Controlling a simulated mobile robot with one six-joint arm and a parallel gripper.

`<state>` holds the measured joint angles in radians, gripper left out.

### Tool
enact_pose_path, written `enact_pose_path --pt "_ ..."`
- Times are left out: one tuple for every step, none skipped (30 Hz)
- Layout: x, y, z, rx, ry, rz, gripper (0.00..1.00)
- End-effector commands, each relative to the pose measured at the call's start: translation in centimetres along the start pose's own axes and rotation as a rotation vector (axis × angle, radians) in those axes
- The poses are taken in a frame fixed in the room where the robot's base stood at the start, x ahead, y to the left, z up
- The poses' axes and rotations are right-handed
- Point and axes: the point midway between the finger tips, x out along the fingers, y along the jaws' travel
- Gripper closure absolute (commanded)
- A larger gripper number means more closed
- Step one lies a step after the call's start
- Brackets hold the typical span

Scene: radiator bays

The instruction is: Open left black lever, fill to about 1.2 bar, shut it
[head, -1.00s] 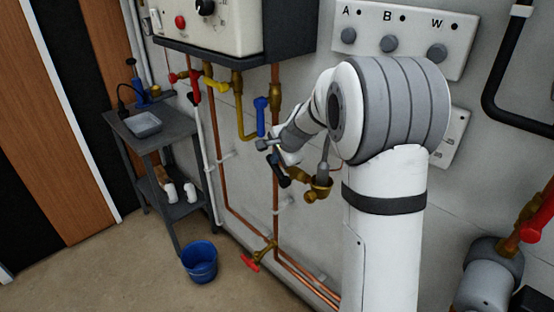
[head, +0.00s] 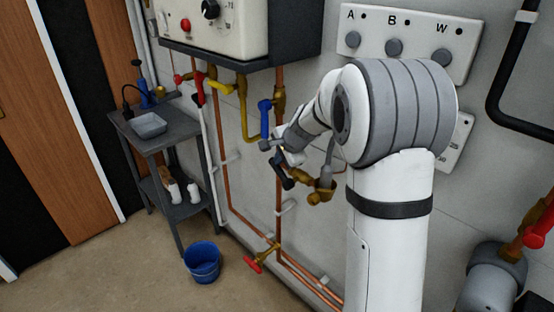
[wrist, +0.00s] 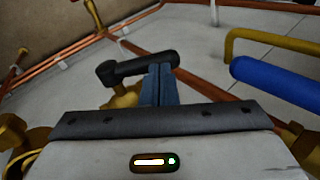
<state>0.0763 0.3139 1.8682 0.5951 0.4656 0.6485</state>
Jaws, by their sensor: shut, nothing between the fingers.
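A black lever (wrist: 140,68) on a brass valve body (wrist: 122,97) is in the wrist view, lying roughly crosswise with its grip to the right. It also shows in the head view (head: 286,180), just below the wrist. My gripper (wrist: 160,72) has its fingers together and empty. The fingertips overlap the lever's grip end in the wrist view; I cannot tell whether they touch it. The braided filling pipework by a brass fitting (head: 322,194) is partly hidden by my arm. A second black lever is not clearly seen. No pressure reading is legible.
A blue lever (wrist: 275,82) on a yellow pipe is close right of the fingers. Copper pipes run down the wall. A blue bucket (head: 202,262) and grey trolley (head: 172,137) stand left.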

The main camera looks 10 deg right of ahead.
Motion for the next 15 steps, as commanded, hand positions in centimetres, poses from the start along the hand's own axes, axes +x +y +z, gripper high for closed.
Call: enact_pose_path --pt "-1.3 -0.3 0.0 0.0 0.001 -0.002 1.0" --pt "-1.9 -0.4 0.0 0.0 0.001 -0.002 1.0" --pt "-2.8 -0.5 0.0 0.0 0.001 -0.002 1.0" --pt "-3.2 -0.6 0.1 -0.001 0.001 -0.004 1.0" --pt "-3.8 -1.0 0.1 -0.002 0.002 -0.006 1.0" --pt "-4.6 -1.4 0.2 -0.001 0.002 -0.005 1.0" --pt "-5.2 -1.8 0.2 -0.002 0.003 -0.006 1.0" --pt "-5.8 -2.1 0.3 -0.001 0.002 -0.006 1.0" --pt "-6.5 -2.5 0.4 -0.001 0.002 -0.005 1.0" --pt "-7.1 -2.7 0.5 -0.001 0.002 -0.004 1.0" --pt "-7.7 -3.0 0.5 -0.002 0.002 -0.005 1.0" --pt "-8.3 -3.4 0.6 -0.001 0.001 -0.004 1.0" --pt "-8.7 -3.6 0.7 -0.001 0.002 -0.004 1.0" --pt "-9.2 -3.8 0.7 0.0 0.002 -0.003 1.0" --pt "-9.7 -4.1 0.8 -0.001 0.002 -0.004 1.0"
